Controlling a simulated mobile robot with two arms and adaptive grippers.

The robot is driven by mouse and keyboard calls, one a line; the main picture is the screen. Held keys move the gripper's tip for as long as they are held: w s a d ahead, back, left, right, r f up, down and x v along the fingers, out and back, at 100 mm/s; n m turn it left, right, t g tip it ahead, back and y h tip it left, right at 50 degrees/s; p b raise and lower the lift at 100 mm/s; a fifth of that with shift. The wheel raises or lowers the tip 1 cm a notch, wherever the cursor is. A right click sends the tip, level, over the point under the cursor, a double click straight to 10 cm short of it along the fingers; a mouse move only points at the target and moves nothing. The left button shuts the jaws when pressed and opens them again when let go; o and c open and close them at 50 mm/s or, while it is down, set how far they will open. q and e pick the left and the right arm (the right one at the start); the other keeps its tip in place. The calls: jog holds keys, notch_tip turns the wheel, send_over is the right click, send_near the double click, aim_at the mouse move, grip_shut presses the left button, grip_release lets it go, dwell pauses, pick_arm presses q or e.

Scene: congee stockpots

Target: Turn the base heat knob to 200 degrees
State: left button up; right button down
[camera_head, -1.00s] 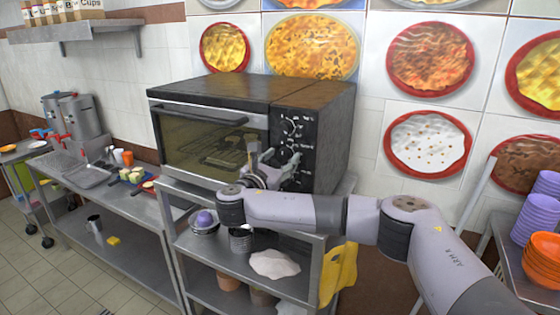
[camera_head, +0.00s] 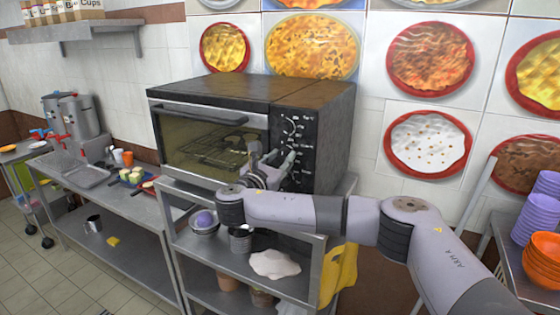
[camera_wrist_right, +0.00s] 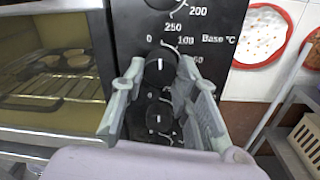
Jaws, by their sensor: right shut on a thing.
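The base heat knob (camera_wrist_right: 160,72) is a round black knob beside the "Base °C" print in the right wrist view. Its pale mark points roughly straight up, and figures such as 0 and 100 show around it. My right gripper (camera_head: 273,152) is at the control panel (camera_head: 308,118) of the black oven (camera_head: 180,98). In the right wrist view my right gripper (camera_wrist_right: 160,66) has one grey finger on each side of the knob, shut on it. In the head view the fingers hide this knob. My left gripper is not in view.
Another black knob (camera_wrist_right: 160,119) sits close below, between the fingers, and another (camera_wrist_right: 160,3) above. The glass oven door is shut, left of the panel. A metal shelf unit (camera_head: 190,262) with bowls and pots stands under the oven. Tiled wall lies to the right.

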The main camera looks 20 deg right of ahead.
jog(key=shift+f+m+b, duration=0.3)
jog(key=shift+b, duration=0.3)
jog(key=m+b, duration=0.7)
jog(key=b, duration=0.1)
jog(key=m+h+b, duration=0.1)
jog(key=m+b, duration=0.6)
jog(key=b, duration=0.2)
jog(key=shift+w+a+f+m, duration=0.1)
jog(key=shift+w+a+m, duration=0.05)
jog(key=shift+m, duration=0.15)
jog(key=m+b, duration=0.3)
jog(key=m, duration=0.1)
jog(key=shift+m+g, duration=0.3)
jog(key=m, duration=0.1)
jog(key=m+b, duration=0.1)
jog(key=m, duration=0.1)
jog(key=m+b, duration=0.1)
jog(key=shift+r, duration=0.25)
jog(key=shift+m, duration=0.4)
jog(key=c, duration=1.7)
grip_release()
jog(key=o, duration=0.5)
jog(key=shift+r, duration=0.2)
